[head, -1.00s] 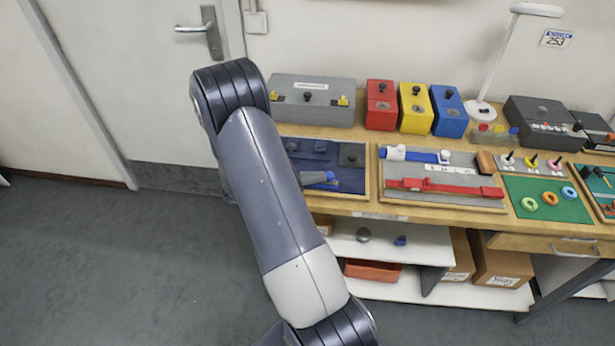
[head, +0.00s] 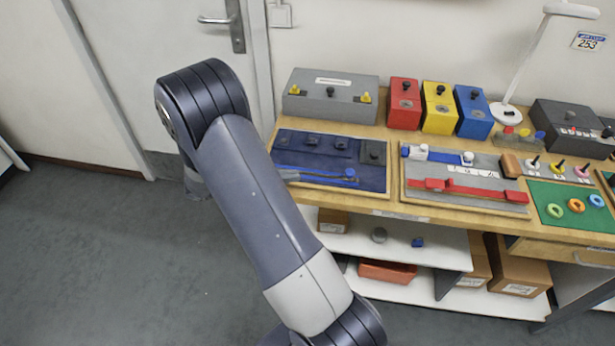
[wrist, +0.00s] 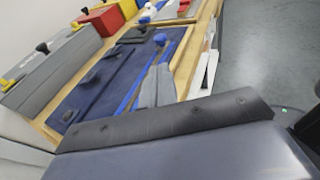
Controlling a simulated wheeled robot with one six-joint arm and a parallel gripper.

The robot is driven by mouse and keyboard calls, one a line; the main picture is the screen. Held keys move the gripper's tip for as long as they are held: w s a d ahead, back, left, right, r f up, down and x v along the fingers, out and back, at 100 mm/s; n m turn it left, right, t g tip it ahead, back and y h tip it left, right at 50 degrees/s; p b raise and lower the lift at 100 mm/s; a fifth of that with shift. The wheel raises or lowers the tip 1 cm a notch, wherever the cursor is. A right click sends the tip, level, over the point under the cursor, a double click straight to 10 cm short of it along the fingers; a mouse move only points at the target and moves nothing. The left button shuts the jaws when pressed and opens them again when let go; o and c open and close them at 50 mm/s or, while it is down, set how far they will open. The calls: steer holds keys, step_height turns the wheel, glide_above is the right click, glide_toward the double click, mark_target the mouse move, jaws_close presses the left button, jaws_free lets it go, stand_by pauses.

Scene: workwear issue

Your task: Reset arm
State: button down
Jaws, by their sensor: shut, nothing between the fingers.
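My gripper (wrist: 160,82) shows in the wrist view as two grey fingers close together, shut and empty. They reach from behind the dark arm casing toward a dark blue board (wrist: 92,92), beside a blue bar with a round blue knob (wrist: 160,40). In the head view my arm (head: 255,205) runs from the bottom up to an elbow at the upper left, then down behind itself. It hides the wrist. The blue board also shows in the head view (head: 372,177), right of the arm. Whether the fingers touch anything there I cannot tell.
A grey box (head: 330,103) and red (head: 404,103), yellow (head: 440,110) and blue (head: 473,113) boxes stand along the bench's back. A panel with a red bar (head: 470,192) lies right of the board. A shelf (head: 440,245) is below. The floor at left is clear.

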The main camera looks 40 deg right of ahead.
mark_target(349, 173)
steer(key=shift+w+a+r, duration=0.15)
steer(key=shift+w+a, duration=0.05)
steer(key=shift+a, duration=0.3)
steer(key=p+x, duration=0.1)
steer(key=x, duration=1.3)
steer(key=shift+s+a, duration=0.1)
steer(key=shift+s, duration=0.1)
